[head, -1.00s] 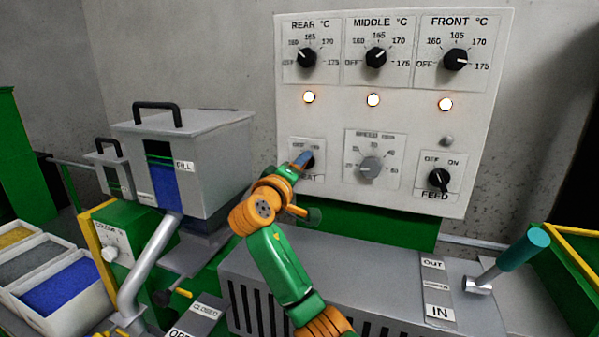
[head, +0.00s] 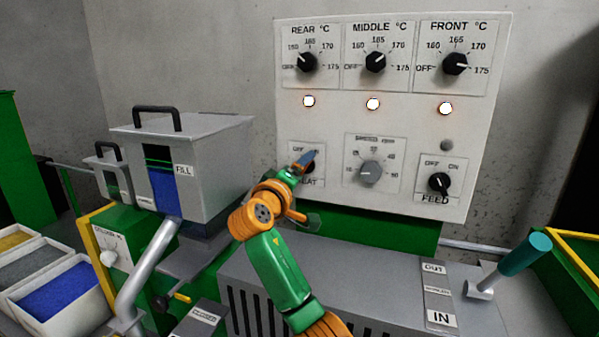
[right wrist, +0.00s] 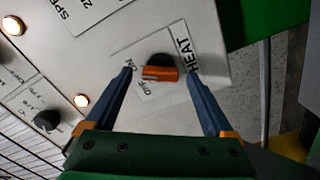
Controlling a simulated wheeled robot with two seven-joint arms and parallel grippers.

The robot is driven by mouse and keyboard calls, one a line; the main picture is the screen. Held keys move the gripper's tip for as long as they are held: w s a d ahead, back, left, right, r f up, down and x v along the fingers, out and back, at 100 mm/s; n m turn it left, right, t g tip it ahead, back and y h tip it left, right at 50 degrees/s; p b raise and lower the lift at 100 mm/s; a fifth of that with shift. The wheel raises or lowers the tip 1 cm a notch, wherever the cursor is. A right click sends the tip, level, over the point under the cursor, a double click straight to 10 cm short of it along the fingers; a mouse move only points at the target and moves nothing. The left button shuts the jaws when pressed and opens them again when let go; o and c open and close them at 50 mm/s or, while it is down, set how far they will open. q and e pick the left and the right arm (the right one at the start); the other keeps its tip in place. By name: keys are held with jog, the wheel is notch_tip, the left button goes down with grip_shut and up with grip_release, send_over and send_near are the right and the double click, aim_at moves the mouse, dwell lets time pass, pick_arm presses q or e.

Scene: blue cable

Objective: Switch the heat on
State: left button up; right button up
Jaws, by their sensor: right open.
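The HEAT knob (right wrist: 161,73) is on the white control panel (head: 260,20), at its lower left in the head view. In the right wrist view it has an orange bar on a dark body and lies between my fingertips. The ON, OFF and HEAT labels show around it. My right gripper (right wrist: 160,71) is open, one finger on each side of the knob. I see gaps, and cannot tell whether either finger touches. In the head view my right gripper (head: 306,159) covers most of the knob. Which label the knob points at is unclear. My left gripper is not in view.
Three lamps (head: 373,104) glow below the temperature knobs; the lamp (head: 446,145) above the FEED knob (head: 438,182) is grey. The speed knob (head: 370,172) is right of my gripper. A grey hopper (head: 190,155) stands left, and a teal-handled lever (head: 524,253) at right.

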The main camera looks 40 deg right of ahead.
jog(key=b+v, duration=0.2)
jog(key=v, duration=0.5)
